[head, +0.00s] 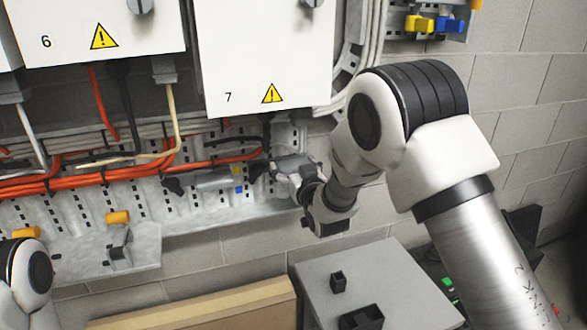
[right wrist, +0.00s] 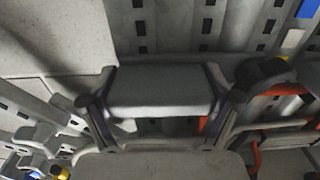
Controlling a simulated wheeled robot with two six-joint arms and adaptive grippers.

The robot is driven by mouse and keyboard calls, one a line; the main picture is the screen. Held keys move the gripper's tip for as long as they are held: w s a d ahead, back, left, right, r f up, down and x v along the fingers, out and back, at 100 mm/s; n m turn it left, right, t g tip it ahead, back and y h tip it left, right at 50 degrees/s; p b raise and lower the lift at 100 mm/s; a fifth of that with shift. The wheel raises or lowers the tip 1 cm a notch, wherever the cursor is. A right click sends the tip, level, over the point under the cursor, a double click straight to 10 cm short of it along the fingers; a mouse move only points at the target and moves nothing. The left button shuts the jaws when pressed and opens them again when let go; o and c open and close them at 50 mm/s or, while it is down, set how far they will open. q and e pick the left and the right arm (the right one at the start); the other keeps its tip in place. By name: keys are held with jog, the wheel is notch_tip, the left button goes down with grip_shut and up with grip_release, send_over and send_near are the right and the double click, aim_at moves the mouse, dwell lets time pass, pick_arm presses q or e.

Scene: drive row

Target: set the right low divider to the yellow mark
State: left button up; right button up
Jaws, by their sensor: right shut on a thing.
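My right gripper (head: 286,168) is at the right end of the perforated metal tray under cabinet 7. In the right wrist view its two fingers (right wrist: 162,105) close on the sides of a grey block, which I take as the right low divider (right wrist: 160,88). In the head view the gripper largely hides this divider. A small yellow mark (head: 238,170) is on the tray to the left of the gripper, above a blue mark (head: 239,188). The blue mark also shows at the upper right of the right wrist view (right wrist: 308,9). My left gripper is out of view.
A dark clamp (head: 259,170) and orange cables (head: 215,163) lie just left of the gripper. Cabinet 7 (head: 262,55) hangs above. Another divider with an orange top (head: 117,218) stands further left. A grey box top (head: 380,268) and a cardboard box (head: 200,305) are below.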

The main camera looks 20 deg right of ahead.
jog(key=shift+w+r, duration=0.15)
jog(key=shift+r, duration=0.4)
jog(key=o, duration=1.4)
jog(key=shift+f, duration=0.2)
jog(key=s, duration=1.2)
jog(key=shift+d, duration=0.15)
jog(key=shift+f, duration=0.1)
